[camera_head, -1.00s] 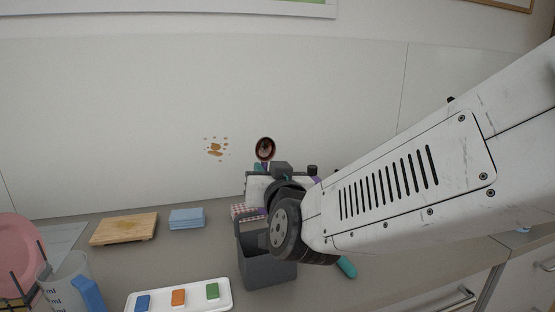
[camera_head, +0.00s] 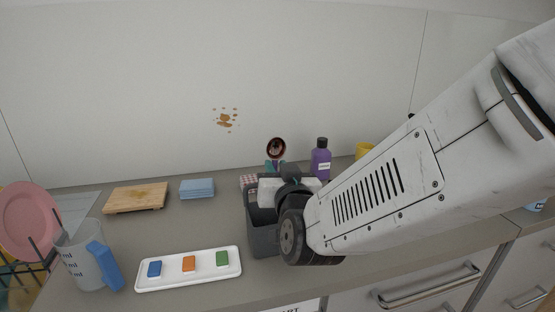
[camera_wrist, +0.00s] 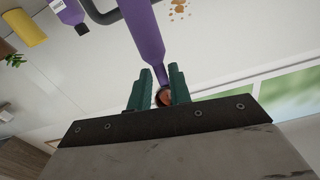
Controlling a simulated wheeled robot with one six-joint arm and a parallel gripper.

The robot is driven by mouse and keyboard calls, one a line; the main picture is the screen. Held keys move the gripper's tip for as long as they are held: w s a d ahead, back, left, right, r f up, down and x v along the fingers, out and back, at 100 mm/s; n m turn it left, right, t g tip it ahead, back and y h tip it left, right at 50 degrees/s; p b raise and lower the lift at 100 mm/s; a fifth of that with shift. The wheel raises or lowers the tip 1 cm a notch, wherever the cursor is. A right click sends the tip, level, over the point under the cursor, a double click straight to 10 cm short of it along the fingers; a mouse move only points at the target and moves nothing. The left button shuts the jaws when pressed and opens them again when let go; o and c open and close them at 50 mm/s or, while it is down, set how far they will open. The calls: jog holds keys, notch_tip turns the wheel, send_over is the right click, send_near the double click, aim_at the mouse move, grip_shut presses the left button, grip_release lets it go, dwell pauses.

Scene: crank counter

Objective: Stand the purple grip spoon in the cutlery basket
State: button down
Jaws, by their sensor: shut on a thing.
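The purple grip spoon (camera_wrist: 146,38) is between the teal fingers of my gripper (camera_wrist: 158,92), which is shut on it. In the wrist view its purple handle runs out past the fingertips, with the reddish bowl close by the fingers. In the head view the round bowl (camera_head: 276,147) shows above my gripper (camera_head: 275,166); the handle is hidden behind my wrist. The dark grey cutlery basket (camera_head: 263,240) stands on the counter below my gripper, partly covered by my wrist. Whether the handle end is inside the basket cannot be seen.
A white tray (camera_head: 190,279) with coloured blocks lies left of the basket. A measuring jug (camera_head: 85,262), a pink plate (camera_head: 28,220), a cutting board (camera_head: 137,197) and blue cloths (camera_head: 197,188) are further left. A purple bottle (camera_head: 320,160) and yellow cup (camera_head: 363,150) stand behind my arm.

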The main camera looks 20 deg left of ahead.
notch_tip(320, 180, down, 7)
dwell(0.8)
jog(key=c, duration=1.2)
grip_release()
jog(key=v, duration=0.7)
jog(key=shift+s+d, duration=0.2)
jog(key=shift+s, duration=0.15)
